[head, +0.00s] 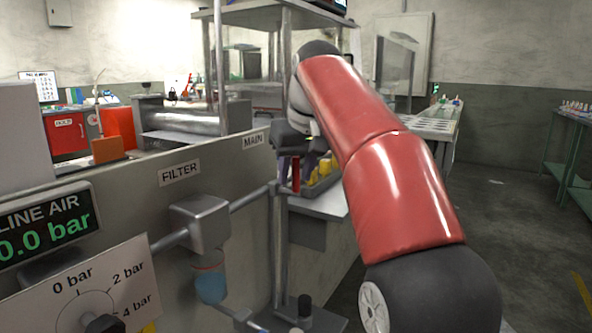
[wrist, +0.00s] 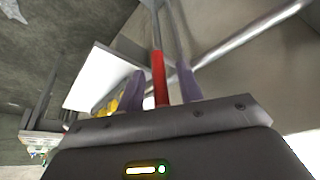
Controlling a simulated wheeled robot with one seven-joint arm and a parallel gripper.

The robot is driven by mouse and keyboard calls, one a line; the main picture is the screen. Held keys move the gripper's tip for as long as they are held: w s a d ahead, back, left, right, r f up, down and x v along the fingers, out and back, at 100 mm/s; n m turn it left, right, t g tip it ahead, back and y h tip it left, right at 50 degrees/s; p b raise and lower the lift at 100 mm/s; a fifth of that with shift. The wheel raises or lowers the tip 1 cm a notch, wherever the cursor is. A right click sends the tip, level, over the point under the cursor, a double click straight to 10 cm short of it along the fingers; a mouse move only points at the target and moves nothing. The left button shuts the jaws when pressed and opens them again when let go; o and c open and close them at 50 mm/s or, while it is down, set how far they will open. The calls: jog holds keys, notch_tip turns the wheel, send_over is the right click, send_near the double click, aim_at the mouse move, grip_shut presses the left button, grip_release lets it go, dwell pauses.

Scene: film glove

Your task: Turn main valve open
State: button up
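The main valve's red lever (head: 296,174) hangs upright at the pipe below the MAIN label (head: 253,140) in the head view. In the wrist view the red lever (wrist: 158,76) stands between the two purple fingers of my gripper (wrist: 161,78). The fingers are apart, with a narrow gap showing on each side of the lever, so my gripper is open around it. In the head view my red arm reaches to the valve, and my gripper is small and partly hidden there. The line air display (head: 45,225) reads 0.0 bar.
A filter unit (head: 200,222) sits on the pipe left of the valve. A pressure dial plate (head: 85,290) is at the lower left. A grey bin with yellow items (head: 325,170) stands close behind my gripper. Open floor (head: 510,230) lies to the right.

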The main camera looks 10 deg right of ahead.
grip_shut()
